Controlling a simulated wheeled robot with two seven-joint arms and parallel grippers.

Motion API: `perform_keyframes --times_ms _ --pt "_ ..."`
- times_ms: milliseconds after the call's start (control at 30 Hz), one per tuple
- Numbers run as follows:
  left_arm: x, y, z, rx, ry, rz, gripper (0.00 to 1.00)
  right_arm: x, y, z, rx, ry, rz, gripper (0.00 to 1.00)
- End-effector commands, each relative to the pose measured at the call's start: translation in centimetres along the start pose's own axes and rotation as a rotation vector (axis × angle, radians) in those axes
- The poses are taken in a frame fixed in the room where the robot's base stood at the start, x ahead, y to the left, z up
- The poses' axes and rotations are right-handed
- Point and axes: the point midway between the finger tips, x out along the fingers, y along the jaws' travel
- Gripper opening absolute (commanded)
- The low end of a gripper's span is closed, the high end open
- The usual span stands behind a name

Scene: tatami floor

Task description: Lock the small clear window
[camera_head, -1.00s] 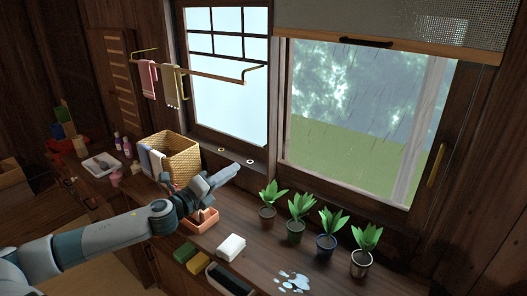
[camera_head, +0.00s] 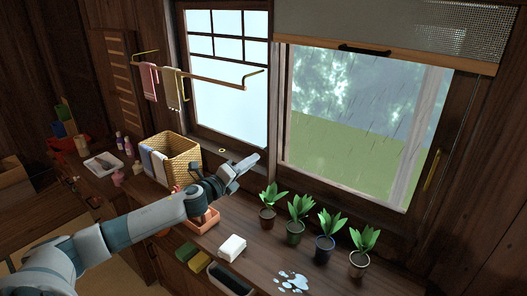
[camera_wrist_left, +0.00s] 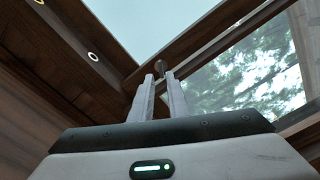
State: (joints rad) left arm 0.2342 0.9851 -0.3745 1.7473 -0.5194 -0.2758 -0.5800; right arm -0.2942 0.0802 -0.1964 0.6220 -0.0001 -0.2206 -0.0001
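The lattice-topped window (camera_head: 228,90) with pale panes stands left of the larger clear window (camera_head: 350,120), through which rain and greenery show. My left gripper (camera_head: 255,158) is at the sill by the post between them. In the left wrist view, its two fingers (camera_wrist_left: 160,77) are parallel with a gap between them and nothing visibly clamped. A small dark round knob (camera_wrist_left: 160,67) on the window frame shows at or just beyond the fingertips; I cannot tell if they touch it. My right gripper is not in view.
Several potted plants (camera_head: 296,232) line the counter right of my left arm. A wicker basket (camera_head: 181,153) stands to its left, with an orange tray (camera_head: 207,222) beneath the arm. A white block (camera_head: 232,247) and a puddle (camera_head: 292,282) lie in front.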

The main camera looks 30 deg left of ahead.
Motion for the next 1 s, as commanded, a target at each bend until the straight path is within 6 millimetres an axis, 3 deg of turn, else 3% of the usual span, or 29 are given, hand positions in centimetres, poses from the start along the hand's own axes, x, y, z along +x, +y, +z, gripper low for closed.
perform_keyframes --times_ms 500,1000 --pt "6.4 -0.2 0.1 -0.001 -0.002 -0.001 0.15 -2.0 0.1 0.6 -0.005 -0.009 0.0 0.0" --pt "7.3 -0.1 0.0 0.001 0.001 -0.001 0.15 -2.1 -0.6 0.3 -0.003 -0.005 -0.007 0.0"
